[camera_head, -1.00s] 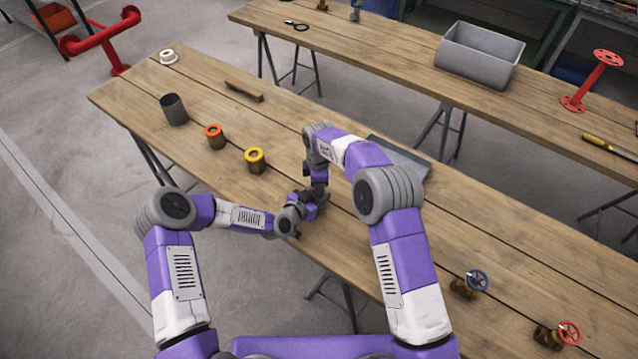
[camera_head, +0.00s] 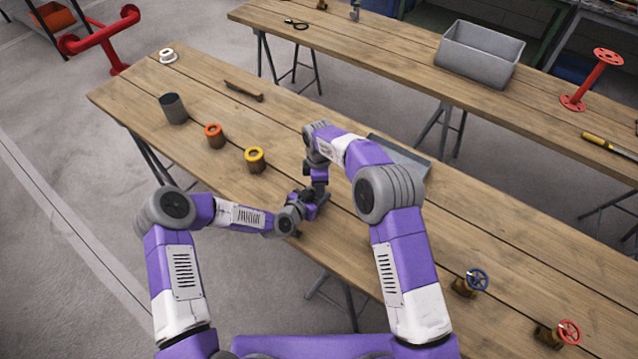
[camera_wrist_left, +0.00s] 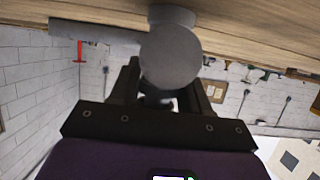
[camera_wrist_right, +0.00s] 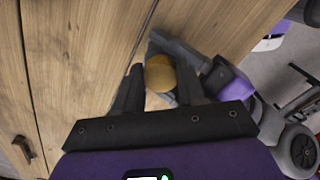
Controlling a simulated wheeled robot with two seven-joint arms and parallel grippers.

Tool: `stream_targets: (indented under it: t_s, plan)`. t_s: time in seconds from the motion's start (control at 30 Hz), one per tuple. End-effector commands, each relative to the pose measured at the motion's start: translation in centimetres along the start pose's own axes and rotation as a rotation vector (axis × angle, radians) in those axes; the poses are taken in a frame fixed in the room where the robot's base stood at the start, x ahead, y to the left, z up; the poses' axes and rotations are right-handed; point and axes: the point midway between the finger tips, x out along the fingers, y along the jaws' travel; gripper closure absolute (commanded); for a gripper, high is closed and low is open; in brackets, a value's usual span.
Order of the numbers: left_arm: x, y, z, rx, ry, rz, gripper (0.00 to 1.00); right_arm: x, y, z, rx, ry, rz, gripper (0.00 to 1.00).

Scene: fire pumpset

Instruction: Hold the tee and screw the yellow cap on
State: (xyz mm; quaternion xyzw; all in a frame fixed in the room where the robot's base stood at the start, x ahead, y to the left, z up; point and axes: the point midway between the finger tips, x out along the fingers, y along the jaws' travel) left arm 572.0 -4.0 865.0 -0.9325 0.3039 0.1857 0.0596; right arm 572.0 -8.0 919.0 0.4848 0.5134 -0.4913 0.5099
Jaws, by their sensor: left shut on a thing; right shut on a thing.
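My left gripper (camera_head: 306,203) is shut on the grey tee (camera_wrist_left: 170,62), whose round body and side branch fill the top of the left wrist view. My right gripper (camera_head: 318,188) comes from above and is shut on the round yellow cap (camera_wrist_right: 160,74). In the right wrist view the cap sits between the fingertips, with grey tee branches (camera_wrist_right: 180,48) around and below it. The cap is at the tee, but I cannot tell how far it is threaded on. In the head view the grippers hide both parts.
On the near table (camera_head: 480,235) stand a yellow-ringed fitting (camera_head: 255,159), an orange-ringed fitting (camera_head: 214,136), a dark cup (camera_head: 173,108) and two valves with blue (camera_head: 478,280) and red (camera_head: 569,332) wheels. A grey tray (camera_head: 405,157) lies behind my right arm.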

Motion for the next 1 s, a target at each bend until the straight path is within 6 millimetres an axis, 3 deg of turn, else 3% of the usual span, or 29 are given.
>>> stream_targets:
  t_s: [1.0]
  plan:
    - [0.0, -0.11, -0.07, 0.001, 0.001, -0.002, 1.0, -0.66, 0.22, -0.09, 0.002, 0.003, 0.012, 0.89]
